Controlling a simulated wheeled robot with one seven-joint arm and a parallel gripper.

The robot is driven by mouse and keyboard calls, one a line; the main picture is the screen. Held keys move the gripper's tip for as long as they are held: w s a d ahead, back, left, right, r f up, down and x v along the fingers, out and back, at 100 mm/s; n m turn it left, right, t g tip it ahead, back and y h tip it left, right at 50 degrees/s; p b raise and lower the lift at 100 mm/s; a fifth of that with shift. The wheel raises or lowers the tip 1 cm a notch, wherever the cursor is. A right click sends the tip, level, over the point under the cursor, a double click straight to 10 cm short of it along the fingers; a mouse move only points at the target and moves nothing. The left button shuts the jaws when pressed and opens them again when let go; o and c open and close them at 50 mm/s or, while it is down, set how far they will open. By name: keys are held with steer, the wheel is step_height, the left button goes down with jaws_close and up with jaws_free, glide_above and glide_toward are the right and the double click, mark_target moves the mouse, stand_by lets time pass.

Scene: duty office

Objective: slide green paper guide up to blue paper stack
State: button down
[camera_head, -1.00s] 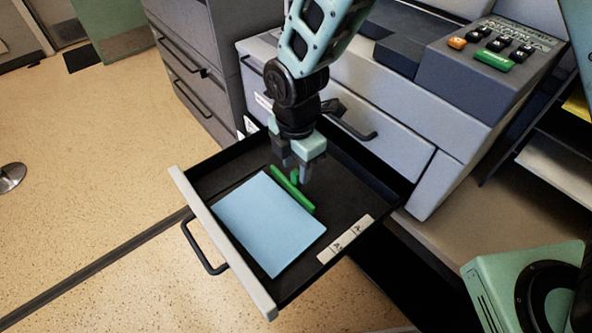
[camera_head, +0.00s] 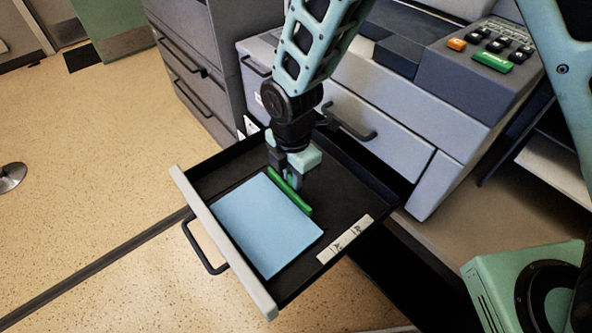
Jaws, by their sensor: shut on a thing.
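The blue paper stack (camera_head: 265,228) lies flat in the open drawer, near its front panel. The green paper guide (camera_head: 303,207) is a thin upright bar along the stack's far edge. It looks very close to the stack; I cannot tell whether they touch. My gripper (camera_head: 292,183) points down over the drawer and is shut on the guide's middle part. The fingers hide part of the guide.
The drawer (camera_head: 345,205) has dark walls and a pale front panel with a black handle (camera_head: 203,250). White size labels (camera_head: 346,239) lie at its right. The grey copier (camera_head: 400,120) stands behind. The drawer floor behind the guide is bare.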

mark_target(290, 176)
steer(key=shift+s+a, duration=0.2)
steer(key=shift+a, duration=0.15)
steer(key=c, duration=1.3)
jaws_free()
step_height(290, 176, up, 17)
steer(key=shift+r, duration=0.2)
steer(key=s+d+m, duration=0.4)
steer(key=s+m, duration=0.1)
steer(key=s+d+r+m, duration=0.1)
steer(key=s+d+m, duration=0.2)
steer(key=s+m, duration=0.3)
steer(key=s+d+m, duration=0.4)
steer(key=s+m, duration=0.1)
steer(key=m, duration=0.1)
steer(key=shift+s+d+r+y, duration=0.15)
steer(key=shift+s+d+y, duration=0.15)
steer(key=shift+s+d, duration=0.05)
